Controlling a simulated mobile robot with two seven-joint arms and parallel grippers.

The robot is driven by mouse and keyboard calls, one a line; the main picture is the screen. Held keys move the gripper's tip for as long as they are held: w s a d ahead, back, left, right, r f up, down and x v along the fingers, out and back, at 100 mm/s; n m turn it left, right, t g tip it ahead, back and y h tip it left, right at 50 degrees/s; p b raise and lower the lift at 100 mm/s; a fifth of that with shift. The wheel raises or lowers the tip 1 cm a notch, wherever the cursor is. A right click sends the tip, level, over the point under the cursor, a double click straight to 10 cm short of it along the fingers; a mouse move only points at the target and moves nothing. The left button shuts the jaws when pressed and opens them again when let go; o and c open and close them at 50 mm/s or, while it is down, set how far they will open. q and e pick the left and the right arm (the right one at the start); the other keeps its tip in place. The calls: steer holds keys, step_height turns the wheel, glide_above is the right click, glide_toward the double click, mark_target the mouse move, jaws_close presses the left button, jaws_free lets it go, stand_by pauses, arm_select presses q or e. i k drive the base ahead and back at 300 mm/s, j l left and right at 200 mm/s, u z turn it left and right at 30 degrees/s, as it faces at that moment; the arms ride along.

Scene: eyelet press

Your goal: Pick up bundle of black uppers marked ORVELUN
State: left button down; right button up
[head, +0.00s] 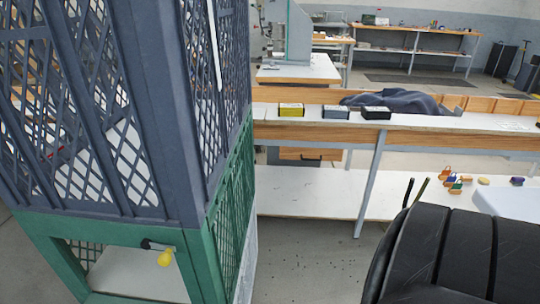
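No bundle that I can read as marked ORVELUN shows in the head view. A dark blue-grey heap of cloth or material (405,101) lies on the long bench at the back, behind the boxes. I cannot tell whether it is uppers, and no marking on it can be read. A large black ridged shape (445,255) fills the lower right corner, close to the camera; I cannot tell what it is. Neither of my grippers can be made out.
A tall cage machine with blue-grey mesh and a green base (150,225) blocks the left. The long bench (460,122) carries a yellow box (291,109), a grey box (336,112) and a black box (376,113). Small coloured items (452,182) sit on its lower shelf. Some floor (310,255) is clear.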

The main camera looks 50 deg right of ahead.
mark_target(367, 112)
steer(key=z, duration=2.35)
